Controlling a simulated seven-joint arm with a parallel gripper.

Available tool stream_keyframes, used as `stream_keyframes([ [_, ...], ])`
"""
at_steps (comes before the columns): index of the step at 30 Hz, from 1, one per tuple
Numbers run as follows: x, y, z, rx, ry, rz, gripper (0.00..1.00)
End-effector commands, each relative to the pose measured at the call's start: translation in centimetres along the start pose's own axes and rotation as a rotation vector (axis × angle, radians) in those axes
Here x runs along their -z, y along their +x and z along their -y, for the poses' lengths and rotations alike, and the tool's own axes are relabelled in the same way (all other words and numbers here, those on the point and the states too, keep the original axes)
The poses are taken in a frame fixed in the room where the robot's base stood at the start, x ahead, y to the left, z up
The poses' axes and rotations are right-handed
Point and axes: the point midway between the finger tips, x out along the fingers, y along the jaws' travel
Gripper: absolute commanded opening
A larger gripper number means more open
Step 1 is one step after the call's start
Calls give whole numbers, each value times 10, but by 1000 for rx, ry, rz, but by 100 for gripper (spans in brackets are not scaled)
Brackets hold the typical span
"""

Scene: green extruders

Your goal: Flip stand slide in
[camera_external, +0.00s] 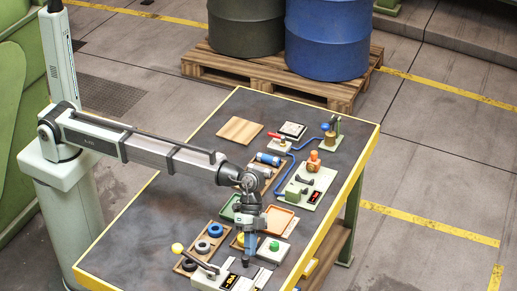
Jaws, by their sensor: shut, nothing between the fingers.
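My gripper (246,262) points straight down at the front of the table, its fingers shut and empty. Its tip is just above or beside a white device (208,284) with a dark panel and yellow label; I cannot tell if it touches. A grey lever with a yellow ball (177,248) rises from that device's left side. A white box with a green button (274,245) is just right of my gripper. I cannot pick out for certain a stand or a sliding part. My wrist hides some of the table.
A wooden tray (187,266) with rings is left of my gripper. Behind it are a green tray (227,209) and an orange tray (282,221). Fixtures and a blue cylinder (268,158) stand farther back, near a wooden board (240,130). The table's left side is clear.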

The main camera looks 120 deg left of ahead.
Motion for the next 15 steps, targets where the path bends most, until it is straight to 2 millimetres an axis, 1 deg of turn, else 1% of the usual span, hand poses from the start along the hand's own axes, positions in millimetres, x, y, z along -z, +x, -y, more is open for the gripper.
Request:
stream_keyframes([
  [1, 2, 6, -10, -3, 4, 1, 0],
  [9, 17, 40, -58, -2, 3, 1, 0],
  [12, 20, 48, -70, -2, 2, 0, 0],
  [15, 22, 52, -76, -2, 1, 0, 0],
])
